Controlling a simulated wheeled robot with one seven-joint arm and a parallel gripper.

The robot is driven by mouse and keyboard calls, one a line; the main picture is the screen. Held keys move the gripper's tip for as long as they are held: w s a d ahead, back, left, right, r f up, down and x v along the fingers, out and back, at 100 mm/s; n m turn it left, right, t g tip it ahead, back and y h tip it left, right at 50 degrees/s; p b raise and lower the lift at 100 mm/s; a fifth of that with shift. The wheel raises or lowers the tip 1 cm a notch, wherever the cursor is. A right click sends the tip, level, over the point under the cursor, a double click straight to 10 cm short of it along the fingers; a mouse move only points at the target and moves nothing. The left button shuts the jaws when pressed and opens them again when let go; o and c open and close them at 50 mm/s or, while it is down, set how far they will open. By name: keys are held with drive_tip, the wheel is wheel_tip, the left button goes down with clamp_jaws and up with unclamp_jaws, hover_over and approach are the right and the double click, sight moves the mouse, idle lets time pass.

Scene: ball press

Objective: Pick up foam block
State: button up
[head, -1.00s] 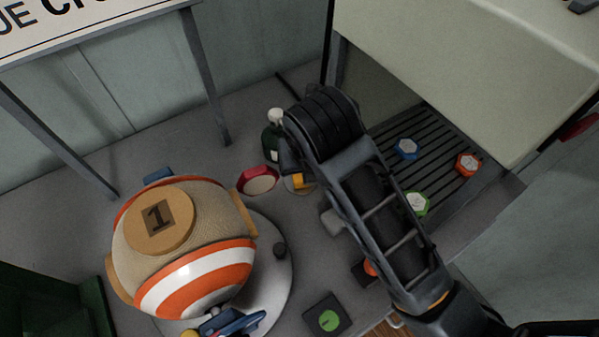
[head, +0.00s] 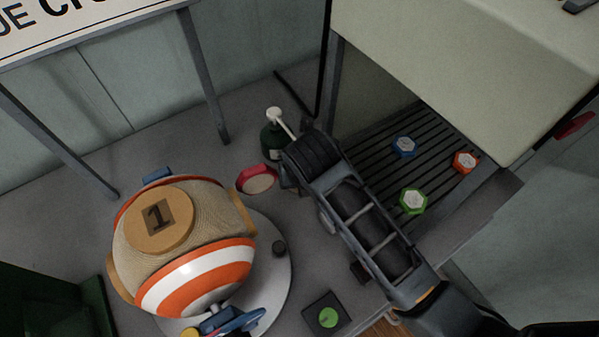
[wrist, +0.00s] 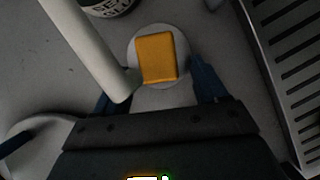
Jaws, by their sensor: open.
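The foam block, a yellow-orange slab (wrist: 157,57), lies on a pale round disc (wrist: 136,45) in the wrist view. In the head view my arm hides it. My gripper (wrist: 155,85) is open, with a dark blue finger low on each side of the block. The block sits just beyond and between the fingertips, and nothing is held. In the head view my gripper (head: 290,182) points down at the table beside the red hexagonal piece, mostly hidden behind my own arm.
A green bottle with a white spout (head: 273,140) stands close behind my gripper; its white spout (wrist: 90,50) crosses the wrist view's left side. The orange-striped ball (head: 185,245) stands at left. The slotted press bed (head: 445,165) holds blue, green and orange hexagonal pieces.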

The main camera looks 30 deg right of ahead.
drive_tip(key=shift+c, duration=0.3)
drive_tip(key=c, duration=1.1)
drive_tip(key=shift+r, duration=0.2)
drive_tip(key=shift+c, duration=0.2)
drive_tip(key=shift+r, duration=0.25)
wheel_tip(320, 180, up, 6)
drive_tip(key=s+a+b, duration=0.1)
drive_tip(key=s+a, duration=0.2)
drive_tip(key=s, duration=0.5)
drive_tip(key=s+a+b, duration=0.1)
drive_tip(key=s+a, duration=0.3)
drive_tip(key=s, duration=0.4)
drive_tip(key=shift+s+b, duration=0.3)
drive_tip(key=shift+s, duration=0.05)
drive_tip(key=shift+r, duration=0.1)
drive_tip(key=o, duration=0.4)
drive_tip(key=shift+c, duration=1.2)
